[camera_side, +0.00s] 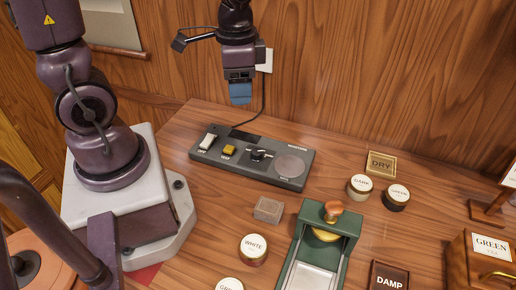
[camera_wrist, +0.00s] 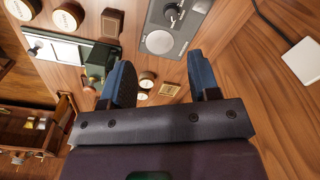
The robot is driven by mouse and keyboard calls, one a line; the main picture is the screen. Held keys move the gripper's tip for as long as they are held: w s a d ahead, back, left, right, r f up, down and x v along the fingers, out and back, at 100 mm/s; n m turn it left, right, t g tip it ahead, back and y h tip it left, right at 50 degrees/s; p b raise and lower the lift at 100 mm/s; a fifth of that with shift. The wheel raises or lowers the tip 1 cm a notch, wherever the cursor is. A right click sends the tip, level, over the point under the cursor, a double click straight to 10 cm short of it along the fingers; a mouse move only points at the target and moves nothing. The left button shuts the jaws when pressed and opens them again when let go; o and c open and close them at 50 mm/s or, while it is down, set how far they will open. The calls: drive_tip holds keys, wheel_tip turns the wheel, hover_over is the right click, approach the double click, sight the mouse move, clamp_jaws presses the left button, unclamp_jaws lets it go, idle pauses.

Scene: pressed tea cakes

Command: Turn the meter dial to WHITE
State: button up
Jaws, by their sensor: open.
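The meter (camera_side: 225,158) is a long dark grey box on the wooden table, with a white rocker switch, a yellow button and a round grey pad. Its dial (camera_side: 258,154) is a black knob with a light pointer; the markings around it are too small to read. The dial also shows at the top of the wrist view (camera_wrist: 172,12). My gripper (camera_side: 240,95) has blue fingers and hangs above and behind the meter, apart from it. In the wrist view the fingers (camera_wrist: 159,62) are spread with nothing between them.
A green press (camera_side: 345,222) stands in front of the meter. Round tins, including a WHITE one (camera_side: 254,249), a small grey-brown block (camera_side: 268,209) and a DRY plaque (camera_side: 381,163) lie nearby. A cable runs from the meter to the wooden back wall.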

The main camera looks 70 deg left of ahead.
sight(257, 151)
drive_tip(key=w+f+m, duration=0.1)
drive_tip(key=f+m, duration=0.2)
drive_tip(key=f, duration=0.3)
drive_tip(key=w+f+m, duration=0.1)
drive_tip(key=f+m, duration=0.2)
drive_tip(key=f, duration=0.4)
drive_tip(key=w+a+f+m, duration=0.1)
drive_tip(key=w+f+m, duration=0.1)
drive_tip(key=f, duration=0.4)
drive_tip(key=shift+f+m, duration=0.25)
drive_tip(key=shift+m, duration=0.55)
drive_tip(key=c, duration=0.9)
